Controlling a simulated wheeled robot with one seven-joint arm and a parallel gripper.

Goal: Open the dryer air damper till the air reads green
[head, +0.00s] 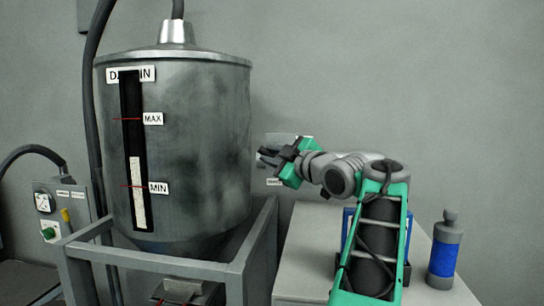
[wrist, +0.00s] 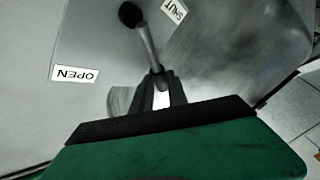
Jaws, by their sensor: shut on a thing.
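In the wrist view, the damper lever (wrist: 145,42) is a grey rod with a black knob (wrist: 130,14). Its knob lies between the OPEN label (wrist: 75,74) and the SHUT label (wrist: 174,11), nearer SHUT in the picture. My gripper (wrist: 158,82) is shut on the lever's rod, below the knob. In the head view, my gripper (head: 270,158) is at a small pale plate (head: 290,138) on the wall side, right of the drum. My gripper and arm hide most of that plate and the lever there. No green air reading can be made out.
A large metal drum (head: 185,150) with a MAX and MIN level strip stands left on a grey frame (head: 160,262). A control box (head: 48,215) with a small dial is at far left. A blue-banded bottle (head: 444,255) stands on the table (head: 310,225) right of my arm.

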